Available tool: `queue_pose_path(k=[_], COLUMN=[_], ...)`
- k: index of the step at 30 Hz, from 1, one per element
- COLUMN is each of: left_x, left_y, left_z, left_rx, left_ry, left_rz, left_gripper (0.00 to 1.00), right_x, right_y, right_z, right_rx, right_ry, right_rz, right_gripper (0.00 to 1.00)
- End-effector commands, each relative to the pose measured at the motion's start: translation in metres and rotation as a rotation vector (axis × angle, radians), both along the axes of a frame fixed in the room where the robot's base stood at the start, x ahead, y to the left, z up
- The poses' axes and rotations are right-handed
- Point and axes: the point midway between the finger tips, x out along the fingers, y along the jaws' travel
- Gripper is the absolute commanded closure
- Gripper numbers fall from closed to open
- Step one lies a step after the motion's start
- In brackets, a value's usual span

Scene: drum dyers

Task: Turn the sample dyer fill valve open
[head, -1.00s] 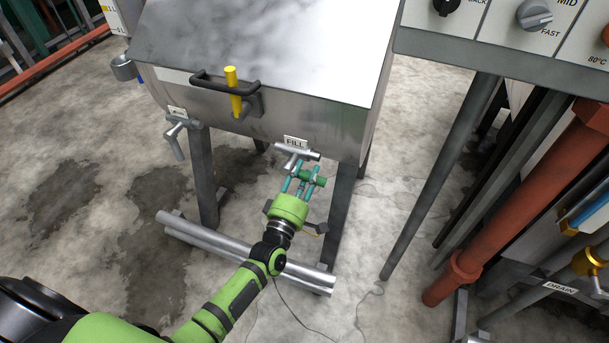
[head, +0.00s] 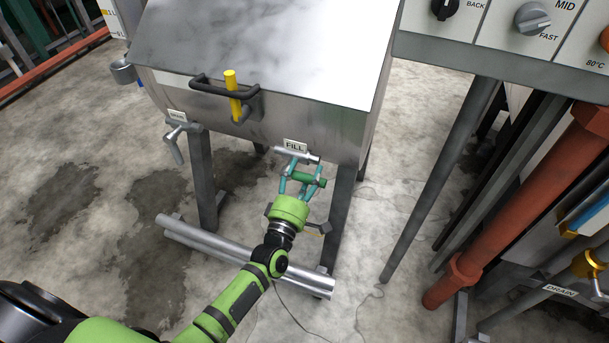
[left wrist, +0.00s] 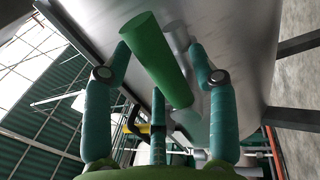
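The sample dyer (head: 300,128) is a steel tub with a sloping lid. Its fill valve (head: 297,154), a silver stub under a FILL label (head: 295,145), is at the lower right of the front. A dark green handle bar (head: 312,181) is just below it, and it shows large in the left wrist view (left wrist: 155,60). My left gripper (head: 303,166) is at the valve with its teal fingers spread. The green bar lies between the fingers, with no firm grip visible. The fingers partly hide the valve. My right gripper is not in view.
A second grey valve (head: 178,140) is on the tub's left front, and a yellow-pinned lid handle (head: 235,92) is above. Tub legs (head: 202,180) and a low pipe rail (head: 250,255) stand near my arm. A red pipe (head: 510,215) and control panel (head: 500,35) are at right.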

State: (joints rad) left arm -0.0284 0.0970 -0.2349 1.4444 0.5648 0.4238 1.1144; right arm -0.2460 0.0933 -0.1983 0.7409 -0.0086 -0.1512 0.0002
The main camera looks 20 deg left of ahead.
Motion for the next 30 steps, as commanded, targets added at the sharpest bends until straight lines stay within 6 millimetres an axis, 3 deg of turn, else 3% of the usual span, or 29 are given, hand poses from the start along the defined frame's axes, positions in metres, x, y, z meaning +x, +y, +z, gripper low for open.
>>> queue_pose_path(k=[11,24,30], left_x=[-0.011,-0.097,-0.116], left_y=[0.0,0.003,0.003], left_z=[-0.005,-0.022,-0.025], left_rx=[0.006,0.004,0.002], left_ry=[0.007,0.007,0.004], left_rz=[-0.001,-0.002,-0.001], left_gripper=[0.41,0.41,0.41], right_x=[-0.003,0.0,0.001], right_y=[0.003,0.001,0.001], right_z=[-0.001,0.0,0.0], right_rx=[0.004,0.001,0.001], right_ry=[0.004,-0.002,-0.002], right_rz=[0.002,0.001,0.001], right_gripper=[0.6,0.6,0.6])
